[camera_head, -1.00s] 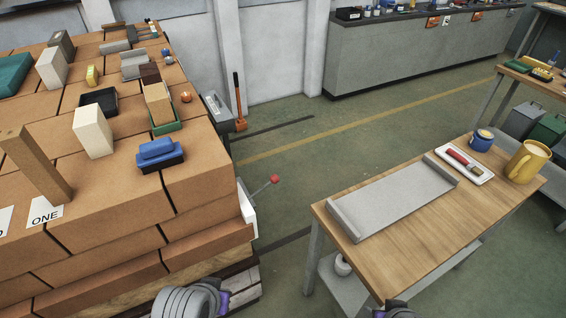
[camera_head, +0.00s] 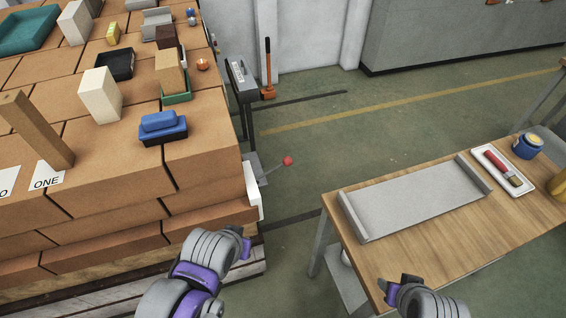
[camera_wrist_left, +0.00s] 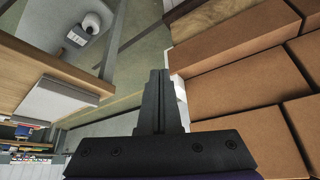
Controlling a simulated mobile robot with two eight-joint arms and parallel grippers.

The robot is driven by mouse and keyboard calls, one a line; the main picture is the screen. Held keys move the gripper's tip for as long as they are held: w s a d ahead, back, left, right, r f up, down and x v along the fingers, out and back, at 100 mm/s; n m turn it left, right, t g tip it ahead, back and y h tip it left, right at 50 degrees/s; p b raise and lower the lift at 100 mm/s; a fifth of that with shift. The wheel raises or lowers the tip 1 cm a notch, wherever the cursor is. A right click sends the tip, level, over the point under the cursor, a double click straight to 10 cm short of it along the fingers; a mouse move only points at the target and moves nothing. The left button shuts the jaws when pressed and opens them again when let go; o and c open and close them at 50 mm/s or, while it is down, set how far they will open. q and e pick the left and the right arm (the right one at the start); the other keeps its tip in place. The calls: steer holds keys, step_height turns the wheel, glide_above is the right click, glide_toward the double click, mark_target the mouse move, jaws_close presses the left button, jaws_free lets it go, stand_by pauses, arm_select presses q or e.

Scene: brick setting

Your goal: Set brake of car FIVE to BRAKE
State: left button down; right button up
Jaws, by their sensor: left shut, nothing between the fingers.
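A lever with a red knob (camera_head: 287,160) sticks out to the right near the lower end of the brick stack, beside a white part (camera_head: 253,190) at the stack's corner. No marking FIVE or BRAKE is readable. My left gripper (camera_head: 246,243) is below the lever in the head view, apart from it. In the left wrist view its fingers (camera_wrist_left: 158,100) are shut and empty, close to the bricks' edge. My right gripper (camera_head: 388,290) is at the table's near edge; whether its jaws are open does not show.
The brick stack (camera_head: 100,205) carries a card reading ONE (camera_head: 46,175), blocks and trays. A wooden table (camera_head: 400,245) with a grey tray (camera_head: 350,217) stands at right. Green floor (camera_head: 320,165) lies open between them. A grey stand (camera_head: 240,80) is behind the lever.

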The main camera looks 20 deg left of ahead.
mark_target(283, 163)
steer(key=f+b, duration=0.1)
steer(key=s+f+b, duration=0.1)
steer(key=f, duration=0.1)
steer(key=shift+f+b, duration=0.25)
steer(key=shift+b, duration=0.05)
steer(key=shift+f+b, duration=0.75)
steer(key=shift+f, duration=0.1)
arm_select(q)
steer(key=w+d+n+t+y, duration=0.1)
steer(key=w+n+t, duration=0.5)
steer(key=w, duration=1.5)
steer(key=n+y, duration=0.1)
steer(key=n, duration=0.3)
steer(key=shift+w+d+t, duration=0.15)
steer(key=shift+d+t, duration=0.1)
steer(key=shift+t, duration=0.05)
arm_select(e)
steer(key=shift+s, duration=0.1)
arm_select(q)
steer(key=shift+w, duration=0.1)
